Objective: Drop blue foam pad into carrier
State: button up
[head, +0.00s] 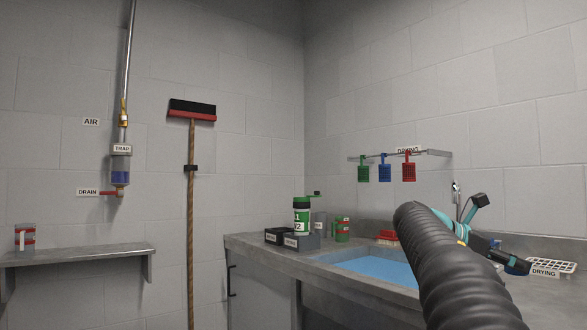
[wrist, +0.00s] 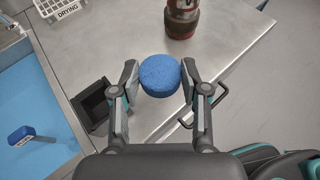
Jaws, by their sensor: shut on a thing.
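The blue foam pad (wrist: 160,75) is a round, thick disc, seen in the wrist view. My gripper (wrist: 160,78) is shut on it, with one finger against each side. The pad is held in front of the steel counter; its height above it is hard to judge. A red and dark cylindrical canister (wrist: 182,18) stands on the counter beyond the pad, cut by the top edge; it may be the carrier. My gripper and the pad are apart from it. In the head view my arm reaches over the counter at right, and the gripper's fingers are too small to read.
A small black open box (wrist: 92,103) sits left of my gripper by the sink (wrist: 30,80). A white drying rack (wrist: 62,8) lies beyond. Red, blue and green baskets (head: 385,172) hang on the wall.

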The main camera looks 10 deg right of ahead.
aim_at(302, 231)
jog(key=u, duration=0.7)
jog(key=i, duration=0.8)
jog(key=u, duration=0.6)
jog(key=i, duration=0.95)
jog(key=z, duration=1)
jog(key=i, duration=0.65)
jog(key=z, duration=0.75)
